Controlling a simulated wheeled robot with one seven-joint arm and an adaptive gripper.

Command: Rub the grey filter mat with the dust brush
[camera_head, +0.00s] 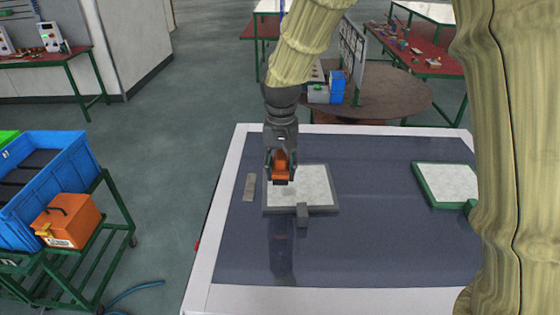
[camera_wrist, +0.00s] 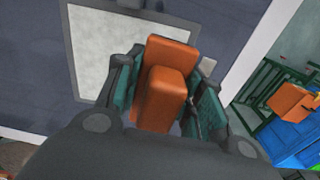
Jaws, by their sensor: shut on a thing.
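The grey filter mat (camera_head: 318,188) lies on the dark table top, a pale panel in a grey frame with a small grey tab at its front edge. It also shows in the wrist view (camera_wrist: 95,45). My gripper (camera_head: 281,172) is shut on the orange dust brush (camera_head: 281,160), over the left part of the mat. In the wrist view the brush's orange block (camera_wrist: 165,85) sits between both fingers (camera_wrist: 160,100). The brush's underside is hidden in the wrist view, and I cannot tell whether it touches the mat.
A green-framed mat (camera_head: 447,185) lies at the right of the table (camera_head: 375,245). A small flat grey piece (camera_head: 250,187) lies just left of the grey mat. The table front is clear. A cart with a blue crate (camera_head: 45,180) and orange box (camera_head: 68,222) stands left.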

